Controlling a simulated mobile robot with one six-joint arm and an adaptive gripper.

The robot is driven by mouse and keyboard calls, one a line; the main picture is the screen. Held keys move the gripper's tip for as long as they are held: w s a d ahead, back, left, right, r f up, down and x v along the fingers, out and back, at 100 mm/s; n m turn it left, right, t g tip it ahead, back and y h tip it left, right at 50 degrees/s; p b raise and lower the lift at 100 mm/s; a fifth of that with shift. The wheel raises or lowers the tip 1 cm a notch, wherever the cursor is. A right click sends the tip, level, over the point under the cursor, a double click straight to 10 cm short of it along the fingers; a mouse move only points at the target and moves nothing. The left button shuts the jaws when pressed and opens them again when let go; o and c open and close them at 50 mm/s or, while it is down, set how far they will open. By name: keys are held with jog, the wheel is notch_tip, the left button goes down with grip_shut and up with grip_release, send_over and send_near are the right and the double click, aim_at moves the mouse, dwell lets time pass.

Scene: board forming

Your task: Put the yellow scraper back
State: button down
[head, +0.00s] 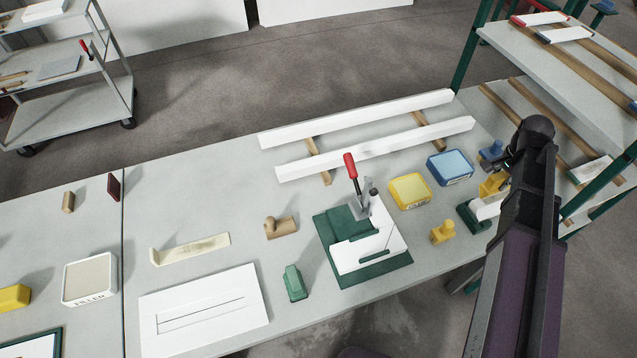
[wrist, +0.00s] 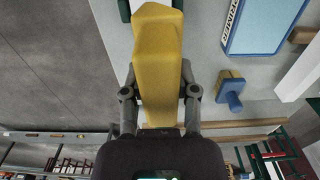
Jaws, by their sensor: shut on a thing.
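My gripper (wrist: 160,95) is shut on the yellow scraper (wrist: 158,60), its two fingers on either side of the yellow body. In the head view, the held yellow scraper (head: 493,186) shows under my arm at the right end of the table. A small green stand (head: 470,219) with a pale part beside it is just below and left of the held scraper. I cannot tell whether the scraper touches it. The scraper's far end is hard to make out.
A yellow knobbed tool (head: 443,232) stands left of the green stand. A blue tool (head: 490,151) is behind, near a blue tub (head: 450,167) and a yellow tub (head: 409,190). A green jig with a red-handled clamp (head: 385,270) is further left. A shelf rack (head: 566,66) stands at the right.

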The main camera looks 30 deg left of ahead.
jog(key=shift+f+b, duration=0.85)
jog(key=shift+f, duration=0.45)
jog(key=shift+s, duration=0.1)
